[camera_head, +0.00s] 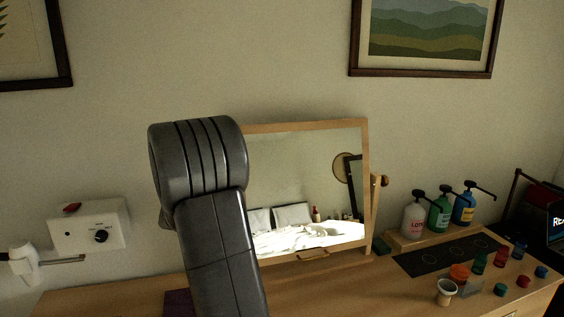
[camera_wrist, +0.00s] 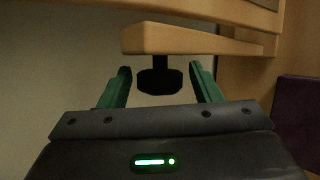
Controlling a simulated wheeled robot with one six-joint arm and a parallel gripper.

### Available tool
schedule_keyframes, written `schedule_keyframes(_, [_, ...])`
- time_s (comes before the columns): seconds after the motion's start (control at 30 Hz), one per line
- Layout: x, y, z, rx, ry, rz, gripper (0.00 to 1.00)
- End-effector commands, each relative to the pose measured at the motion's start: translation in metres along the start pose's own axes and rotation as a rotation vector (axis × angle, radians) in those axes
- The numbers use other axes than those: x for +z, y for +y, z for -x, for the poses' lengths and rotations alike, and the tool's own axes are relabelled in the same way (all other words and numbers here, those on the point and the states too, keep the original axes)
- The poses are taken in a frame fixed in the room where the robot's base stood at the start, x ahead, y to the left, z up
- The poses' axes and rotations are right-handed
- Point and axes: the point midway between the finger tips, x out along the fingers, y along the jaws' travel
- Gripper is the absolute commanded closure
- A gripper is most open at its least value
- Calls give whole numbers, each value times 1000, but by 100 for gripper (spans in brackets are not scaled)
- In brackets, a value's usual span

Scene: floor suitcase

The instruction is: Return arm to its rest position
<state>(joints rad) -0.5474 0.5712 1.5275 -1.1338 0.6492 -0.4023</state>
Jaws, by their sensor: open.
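In the wrist view my gripper (camera_wrist: 160,86) has its two green fingers spread apart. A dark knob (camera_wrist: 159,78) shows between and beyond them, below a wooden edge (camera_wrist: 185,40). I cannot tell how far the knob is from the fingers; neither finger visibly touches it. In the head view my grey arm rises at centre left in front of the mirror's left part, and my gripper is not visible there.
A wood-framed mirror (camera_head: 366,185) stands on the wooden dresser (camera_head: 350,290). Pump bottles (camera_head: 439,213), a dark mat (camera_head: 440,256) and several small coloured pots are at right. A white box (camera_head: 88,226) is on the wall at left. A purple object (camera_wrist: 298,110) is at right in the wrist view.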

Motion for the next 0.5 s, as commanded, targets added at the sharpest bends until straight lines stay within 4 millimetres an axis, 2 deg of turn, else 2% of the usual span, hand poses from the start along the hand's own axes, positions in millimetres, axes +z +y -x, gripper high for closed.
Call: schedule_keyframes(0.5, [-1, -4, -4, 184, -16, -76, 42])
